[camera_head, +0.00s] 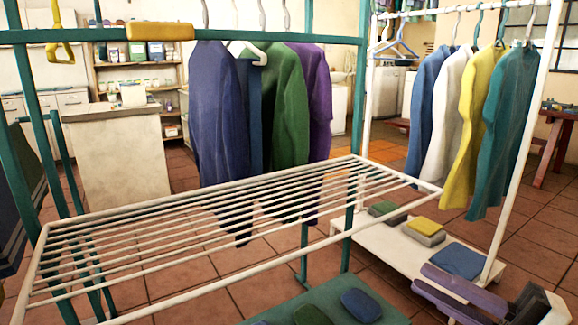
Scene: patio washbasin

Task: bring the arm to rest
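My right gripper (430,282) is in the lower right corner of the head view, with its fingers pointing left and away. Its two long fingers lie side by side with a gap between them, and nothing shows held. It appears in front of the low white shelf of the right-hand clothes rack, and I cannot tell its height above it. Part of my white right arm shows at the bottom right edge. My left gripper and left arm are not in view.
A white slatted drying rack (200,228) with a teal frame fills the left and middle. Blue, green and purple garments (290,105) hang behind it. A white clothes rack (526,130) stands at right, with folded cloths on its shelf (380,240). Tiled floor (540,235) shows at far right.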

